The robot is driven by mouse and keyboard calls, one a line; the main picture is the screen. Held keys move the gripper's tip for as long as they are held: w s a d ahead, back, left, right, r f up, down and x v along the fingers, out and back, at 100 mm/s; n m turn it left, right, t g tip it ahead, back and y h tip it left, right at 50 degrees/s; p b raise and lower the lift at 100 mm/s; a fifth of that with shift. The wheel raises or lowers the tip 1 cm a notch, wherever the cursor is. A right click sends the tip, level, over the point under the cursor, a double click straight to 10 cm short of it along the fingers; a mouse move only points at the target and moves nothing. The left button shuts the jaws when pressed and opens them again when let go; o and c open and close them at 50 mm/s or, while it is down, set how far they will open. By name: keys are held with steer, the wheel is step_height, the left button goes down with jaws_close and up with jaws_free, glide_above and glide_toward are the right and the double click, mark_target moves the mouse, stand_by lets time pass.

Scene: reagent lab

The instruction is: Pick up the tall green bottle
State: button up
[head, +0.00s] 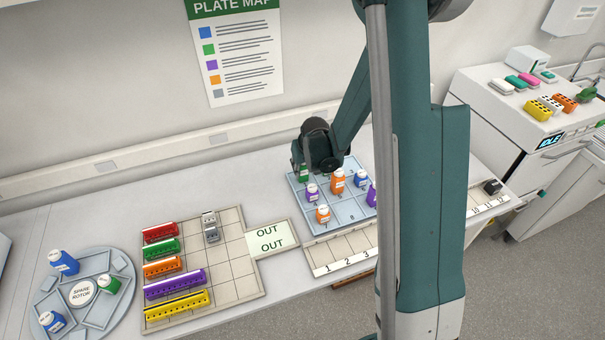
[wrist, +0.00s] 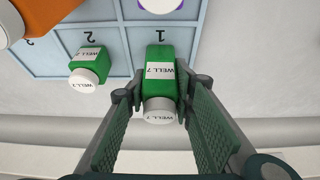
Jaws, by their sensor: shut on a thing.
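A tall green bottle with a white cap and a label reading WELL 7 (wrist: 160,75) is between my gripper's fingers (wrist: 161,92) in the wrist view. My gripper is shut on it. The bottle is over or at the cell marked 1 of the light blue grid tray (wrist: 110,12); I cannot tell whether its base touches the tray. In the head view, a green bottle (head: 303,173) shows just below my dark gripper (head: 303,163) at the tray's back left corner. A shorter green bottle (wrist: 90,66) stands by the cell marked 2.
Orange bottles (head: 337,181), purple bottles (head: 312,192) and a blue bottle (head: 361,180) stand close by on the tray. A rack board with coloured strips (head: 228,266) and a spare rotor (head: 42,297) are to the left. My arm hides the tray's right side.

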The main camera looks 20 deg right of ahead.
steer(key=shift+r, duration=0.15)
steer(key=shift+r+b, duration=0.3)
steer(key=shift+r, duration=4.6)
steer(key=shift+s+d, duration=0.1)
